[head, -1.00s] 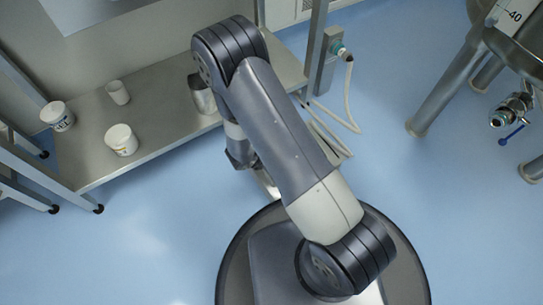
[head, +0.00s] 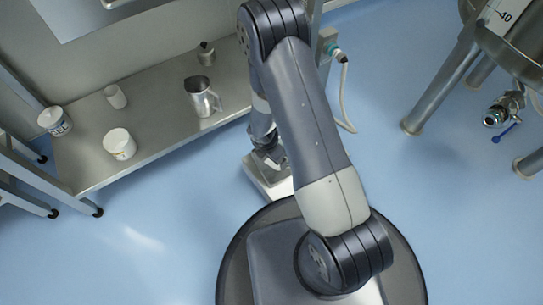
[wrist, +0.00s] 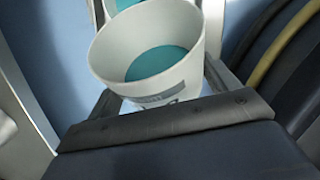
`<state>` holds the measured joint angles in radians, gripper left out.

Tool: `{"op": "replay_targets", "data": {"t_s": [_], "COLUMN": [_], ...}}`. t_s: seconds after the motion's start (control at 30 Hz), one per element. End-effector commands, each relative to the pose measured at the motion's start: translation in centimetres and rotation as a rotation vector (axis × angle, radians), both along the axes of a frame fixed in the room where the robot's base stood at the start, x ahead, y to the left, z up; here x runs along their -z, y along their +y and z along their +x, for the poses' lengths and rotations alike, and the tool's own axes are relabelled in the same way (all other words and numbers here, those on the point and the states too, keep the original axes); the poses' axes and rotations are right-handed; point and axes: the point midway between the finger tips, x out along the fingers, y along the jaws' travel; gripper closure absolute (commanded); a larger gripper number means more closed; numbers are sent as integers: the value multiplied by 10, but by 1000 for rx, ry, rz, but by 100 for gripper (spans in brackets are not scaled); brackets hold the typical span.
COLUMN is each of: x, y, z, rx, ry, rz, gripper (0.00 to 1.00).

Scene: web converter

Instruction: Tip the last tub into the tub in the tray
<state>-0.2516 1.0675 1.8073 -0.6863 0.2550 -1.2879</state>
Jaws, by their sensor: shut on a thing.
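My gripper (wrist: 162,98) is shut on a white tub (wrist: 190,60), which is open at the top and has teal contents inside. The tub looks roughly upright between the fingers in the wrist view. Just behind it, at the top edge, part of a second pale tub (wrist: 122,5) with teal inside shows; the held tub hides most of it. In the head view a pale metal tray (head: 258,181) sits at the front of my base. My arm and gripper cover its upper part, and the held tub cannot be made out there.
A steel bench shelf (head: 165,145) at left holds two white tubs (head: 119,146) (head: 52,121), a white cup (head: 115,97), a metal jug (head: 203,97) and a dark-topped bottle (head: 206,54). A steel vessel on legs (head: 440,85) stands at right. Blue floor lies between.

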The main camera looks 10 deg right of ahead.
Motion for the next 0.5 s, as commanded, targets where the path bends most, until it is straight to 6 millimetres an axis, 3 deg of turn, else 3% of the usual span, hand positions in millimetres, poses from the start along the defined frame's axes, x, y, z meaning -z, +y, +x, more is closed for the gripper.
{"op": "replay_targets", "data": {"t_s": [0.5], "x": [-4], "y": [-1], "z": [-1], "rx": [-1], "ry": [31], "rz": [30], "gripper": [45]}}
